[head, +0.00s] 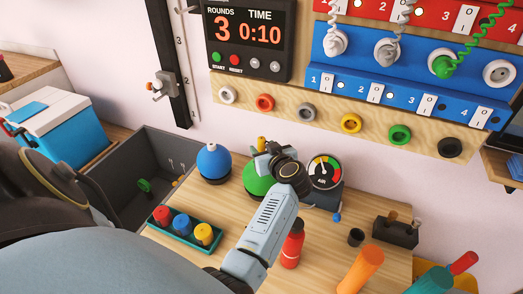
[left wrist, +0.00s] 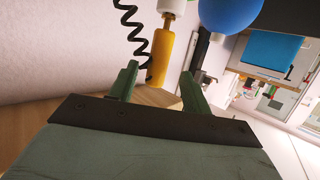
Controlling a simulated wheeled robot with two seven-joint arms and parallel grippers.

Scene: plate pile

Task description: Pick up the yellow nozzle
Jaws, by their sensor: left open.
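The yellow nozzle (left wrist: 160,58) is an upright yellow cylinder with a pale top in the left wrist view. Its lower end lies between the fingertip lines of my left gripper (left wrist: 158,82), which is open. I cannot tell how far beyond the fingertips it is; no contact is visible. In the head view a small yellow piece (head: 261,143) shows just beyond my left gripper (head: 266,158), and it looks like the same nozzle. There the gripper is small and partly hidden by its own wrist, above the back of the table beside a green dome. My right gripper is not in view.
A blue dome (head: 213,161), green dome (head: 257,178) and gauge (head: 325,171) crowd the back of the table. A tray (head: 177,239) of small bottles and a red bottle (head: 292,246) stand nearer. A black coiled hose (left wrist: 135,30) hangs left of the nozzle.

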